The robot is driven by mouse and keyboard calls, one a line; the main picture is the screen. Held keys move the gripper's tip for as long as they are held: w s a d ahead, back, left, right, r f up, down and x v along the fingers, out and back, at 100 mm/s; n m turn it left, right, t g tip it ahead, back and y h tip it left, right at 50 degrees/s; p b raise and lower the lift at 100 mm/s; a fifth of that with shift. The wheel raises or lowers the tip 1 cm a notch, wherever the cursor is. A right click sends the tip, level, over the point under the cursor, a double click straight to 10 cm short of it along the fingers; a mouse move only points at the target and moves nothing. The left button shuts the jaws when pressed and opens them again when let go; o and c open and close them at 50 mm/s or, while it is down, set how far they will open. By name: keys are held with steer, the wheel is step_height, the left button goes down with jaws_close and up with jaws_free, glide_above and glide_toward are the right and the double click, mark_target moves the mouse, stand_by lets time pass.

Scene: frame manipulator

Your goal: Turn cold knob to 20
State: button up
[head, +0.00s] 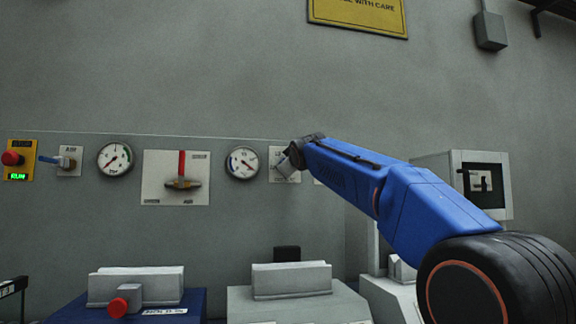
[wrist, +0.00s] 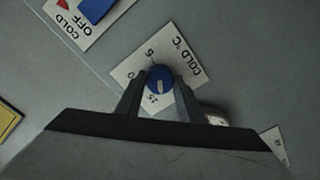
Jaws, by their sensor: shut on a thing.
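The cold knob (wrist: 160,77) is a round blue dial with a pale pointer mark, in the middle of the wrist view. It sits on a tilted white plate (wrist: 186,72) printed "COLD °C" with scale numbers. The pale mark faces the lower side of the picture, near a number that looks like 15. My gripper (wrist: 161,84) has a finger on each side of the knob and is shut on it. In the head view my gripper (head: 294,154) is at the wall and covers part of the plate (head: 276,160); the knob is hidden there.
A "COLD OFF" plate (wrist: 67,22) with a blue handle (wrist: 92,10) lies close by at upper left in the wrist view. In the head view, a round gauge (head: 242,163) and a red-handled mixing panel (head: 157,163) are left of my gripper. A grey box (head: 504,180) is at right.

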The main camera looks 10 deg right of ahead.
steer(key=n, duration=0.8)
steer(key=shift+f+n, duration=0.1)
steer(key=shift+n, duration=0.6)
steer(key=o, duration=1.1)
steer(key=shift+c, duration=0.2)
steer(key=shift+s, duration=0.15)
steer(key=s, duration=1.7)
